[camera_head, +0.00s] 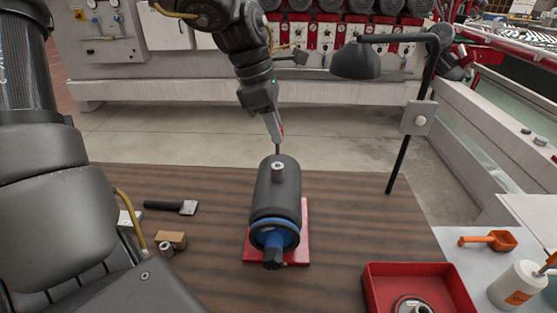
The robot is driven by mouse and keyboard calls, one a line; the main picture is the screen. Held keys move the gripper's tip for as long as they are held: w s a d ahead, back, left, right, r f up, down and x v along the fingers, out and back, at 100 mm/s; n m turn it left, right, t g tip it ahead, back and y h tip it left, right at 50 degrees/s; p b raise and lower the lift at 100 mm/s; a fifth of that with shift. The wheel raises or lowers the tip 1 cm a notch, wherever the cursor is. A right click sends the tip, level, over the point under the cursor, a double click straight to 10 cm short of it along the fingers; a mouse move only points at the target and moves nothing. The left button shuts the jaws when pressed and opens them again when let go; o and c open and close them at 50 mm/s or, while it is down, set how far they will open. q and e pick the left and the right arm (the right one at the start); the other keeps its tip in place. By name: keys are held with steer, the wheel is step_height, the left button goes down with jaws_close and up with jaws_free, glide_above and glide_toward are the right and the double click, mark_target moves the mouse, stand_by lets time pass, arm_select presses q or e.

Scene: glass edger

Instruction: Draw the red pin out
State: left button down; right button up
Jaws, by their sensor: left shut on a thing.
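A dark grey cylinder (277,195) with a blue ring (275,235) and black knob at its near end lies on a red base plate (304,240) on the wooden table. A small light metal collar (278,172) stands on its top. My left gripper (277,136) is above the cylinder's far end, pointing down and shut on the red pin (281,131). Only a bit of red shows at the fingers, with a thin dark shaft below. The shaft's lower end is close to the cylinder's far edge; I cannot tell whether it touches. My right gripper is not in view.
A black-handled tool (172,206), a tan block (171,240) and a small metal nut lie left. A black lamp (358,62) stands at back right.

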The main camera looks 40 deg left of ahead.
arm_select(q)
steer(key=shift+r, duration=0.1)
steer(key=shift+r+p, duration=1.4)
steer(key=shift+r, duration=0.55)
steer(key=shift+d+f, duration=0.1)
